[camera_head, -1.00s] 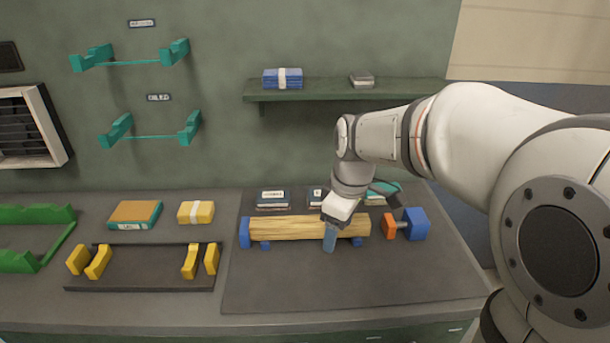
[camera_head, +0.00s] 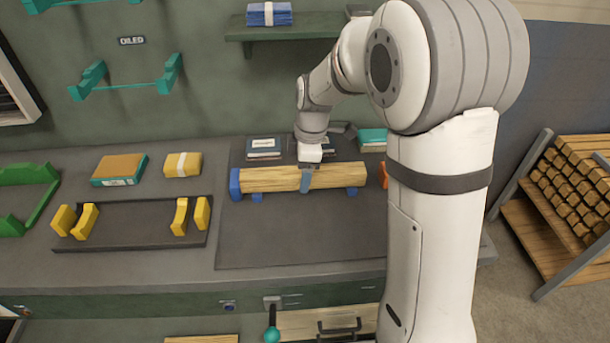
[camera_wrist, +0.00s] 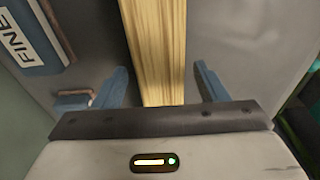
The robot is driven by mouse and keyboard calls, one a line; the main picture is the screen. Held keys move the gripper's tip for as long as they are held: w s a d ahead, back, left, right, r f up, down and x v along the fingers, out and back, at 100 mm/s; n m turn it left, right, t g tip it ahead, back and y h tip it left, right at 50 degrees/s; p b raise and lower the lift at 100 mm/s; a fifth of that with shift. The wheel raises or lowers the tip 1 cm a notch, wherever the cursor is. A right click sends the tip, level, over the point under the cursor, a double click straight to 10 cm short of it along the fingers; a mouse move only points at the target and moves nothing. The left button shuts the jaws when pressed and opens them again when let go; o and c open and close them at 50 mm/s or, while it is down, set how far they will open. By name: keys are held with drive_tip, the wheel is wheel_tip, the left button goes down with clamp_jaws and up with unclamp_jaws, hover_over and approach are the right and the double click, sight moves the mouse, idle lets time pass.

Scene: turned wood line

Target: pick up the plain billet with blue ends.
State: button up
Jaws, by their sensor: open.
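A plain pale wood billet (camera_head: 270,179) lies lengthwise on blue supports (camera_head: 257,196) on the bench. A blue block (camera_head: 234,184) stands at its left end; I cannot tell whether this is the fixture or the billet's own end. No blue shows on the right end from here. My gripper (camera_head: 306,180) is over the billet's middle, one blue finger in front of it. In the wrist view my gripper (camera_wrist: 161,82) is open, its blue fingers on either side of the billet (camera_wrist: 160,40) with gaps at both sides.
A blue-labelled "FINE" box (camera_wrist: 30,35) lies close beside one finger; a dark box (camera_head: 265,148) lies behind the billet. Left are a black tray with yellow cradles (camera_head: 140,232) and a yellow pack (camera_head: 183,164). A rack of several billets (camera_head: 575,190) stands right. The bench front is clear.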

drive_tip(key=shift+f, duration=0.25)
drive_tip(key=shift+c, duration=0.4)
drive_tip(key=c, duration=1.3)
drive_tip(key=shift+o, duration=0.2)
